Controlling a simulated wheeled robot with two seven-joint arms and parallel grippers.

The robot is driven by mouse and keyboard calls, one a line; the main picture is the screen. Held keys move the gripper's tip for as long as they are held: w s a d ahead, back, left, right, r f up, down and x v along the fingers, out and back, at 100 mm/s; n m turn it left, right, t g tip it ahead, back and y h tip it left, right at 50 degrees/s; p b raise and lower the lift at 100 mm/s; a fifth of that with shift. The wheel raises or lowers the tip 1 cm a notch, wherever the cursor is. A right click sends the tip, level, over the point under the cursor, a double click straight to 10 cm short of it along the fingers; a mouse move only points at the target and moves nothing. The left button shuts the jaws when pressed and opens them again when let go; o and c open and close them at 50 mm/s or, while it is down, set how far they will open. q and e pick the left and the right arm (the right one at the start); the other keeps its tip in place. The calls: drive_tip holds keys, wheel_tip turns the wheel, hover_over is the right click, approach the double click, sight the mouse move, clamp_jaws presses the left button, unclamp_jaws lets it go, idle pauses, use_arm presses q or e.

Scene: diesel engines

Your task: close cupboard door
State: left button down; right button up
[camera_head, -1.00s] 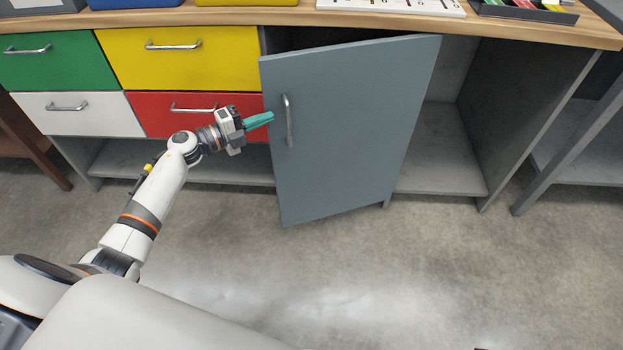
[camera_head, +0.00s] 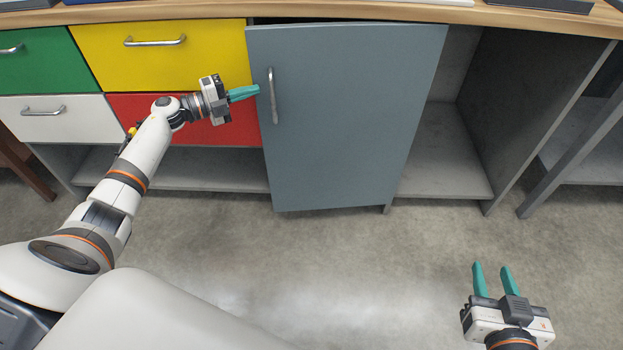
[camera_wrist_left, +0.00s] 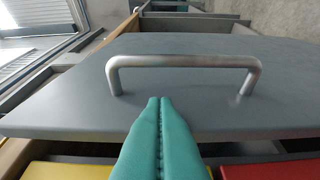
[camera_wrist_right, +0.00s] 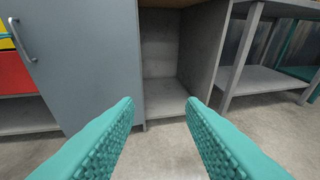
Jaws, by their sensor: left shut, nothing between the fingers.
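The grey-blue cupboard door (camera_head: 345,120) stands slightly ajar in the head view, with a dark gap along its top left edge. Its silver handle (camera_head: 273,95) is near the door's left edge and also shows large in the left wrist view (camera_wrist_left: 185,62). My left gripper (camera_head: 258,89) is shut and empty, its teal fingertips at the door's left edge, beside the handle and not around it. Whether they touch the door is unclear. My right gripper (camera_head: 491,266) is open and empty, low at the right, away from the door, which shows at left in the right wrist view (camera_wrist_right: 85,60).
Left of the door are a yellow drawer (camera_head: 160,55), a red drawer (camera_head: 185,120), a white drawer (camera_head: 60,119) and a green drawer (camera_head: 35,62). An open grey compartment (camera_head: 445,150) lies right of the door. The wooden worktop (camera_head: 330,13) runs above. The floor (camera_head: 350,260) in front is clear.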

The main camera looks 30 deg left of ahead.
use_arm(q)
drive_tip(key=shift+w+a, duration=0.2)
drive_tip(key=shift+w, duration=0.1)
use_arm(e)
drive_tip(key=shift+w+a+r+t, duration=0.1)
drive_tip(key=shift+w+r+t, duration=0.2)
drive_tip(key=shift+r, duration=0.15)
drive_tip(key=shift+s, duration=0.1)
